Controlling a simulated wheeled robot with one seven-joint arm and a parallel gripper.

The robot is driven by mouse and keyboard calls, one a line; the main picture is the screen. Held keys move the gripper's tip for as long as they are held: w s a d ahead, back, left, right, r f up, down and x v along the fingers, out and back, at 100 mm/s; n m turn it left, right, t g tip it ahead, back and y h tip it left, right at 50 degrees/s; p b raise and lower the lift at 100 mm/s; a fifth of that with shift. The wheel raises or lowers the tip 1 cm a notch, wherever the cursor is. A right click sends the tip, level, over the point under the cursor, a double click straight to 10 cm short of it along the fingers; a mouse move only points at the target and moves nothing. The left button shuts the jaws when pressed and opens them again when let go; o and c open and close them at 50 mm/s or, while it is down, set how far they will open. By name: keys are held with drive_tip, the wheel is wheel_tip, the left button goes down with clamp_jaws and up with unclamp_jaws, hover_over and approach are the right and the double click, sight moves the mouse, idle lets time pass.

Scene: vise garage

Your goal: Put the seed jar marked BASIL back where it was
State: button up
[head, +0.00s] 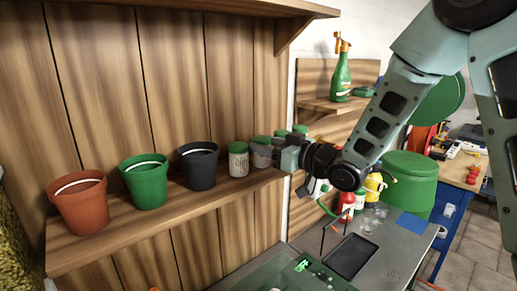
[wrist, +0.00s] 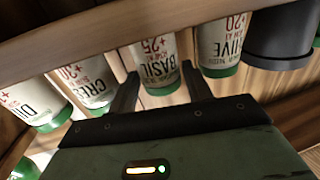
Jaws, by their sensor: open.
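The BASIL jar (wrist: 156,66) has a white label and a green lid. It stands in a row of seed jars on the wooden shelf (head: 160,222), between the CRESS jar (wrist: 95,85) and the CHIVE jar (wrist: 222,42). My gripper (wrist: 161,82) is open, with one finger on each side of the BASIL jar; whether they touch it I cannot tell. The wrist view is upside down, with lids towards the bottom. In the head view my gripper (head: 277,155) is at the right end of the shelf and partly hides the jars.
A DILL jar (wrist: 38,103) stands beyond CRESS. A black pot (head: 199,168), a green pot (head: 146,182) and a terracotta pot (head: 79,204) share the shelf. An upper shelf (head: 230,8) overhangs. Below right is a grey bench with a black tray (head: 350,256).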

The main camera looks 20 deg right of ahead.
drive_tip(key=b+v, duration=0.3)
drive_tip(key=v, duration=0.5)
drive_tip(key=shift+s+d, duration=0.2)
drive_tip(key=shift+s, duration=0.15)
drive_tip(key=shift+f, duration=0.1)
drive_tip(key=d+f+m+g+h, duration=0.4)
drive_tip(key=d+f+h, duration=0.2)
drive_tip(key=f+h, duration=0.25)
drive_tip(key=s+f+m+g+h, duration=0.25)
drive_tip(key=s+f+g, duration=0.55)
drive_tip(key=s, duration=0.6)
drive_tip(key=s+a+f+n+g+y+b, duration=0.1)
drive_tip(key=s+a+f+n+b, duration=0.1)
drive_tip(key=s+a, duration=0.5)
drive_tip(key=s+a+f+n+g+b, duration=0.2)
drive_tip(key=s+a+n+b, duration=0.3)
drive_tip(key=a, duration=0.6)
drive_tip(key=shift+s+a+f+y, duration=0.35)
drive_tip(key=shift+s+f, duration=0.35)
drive_tip(key=shift+s, duration=0.25)
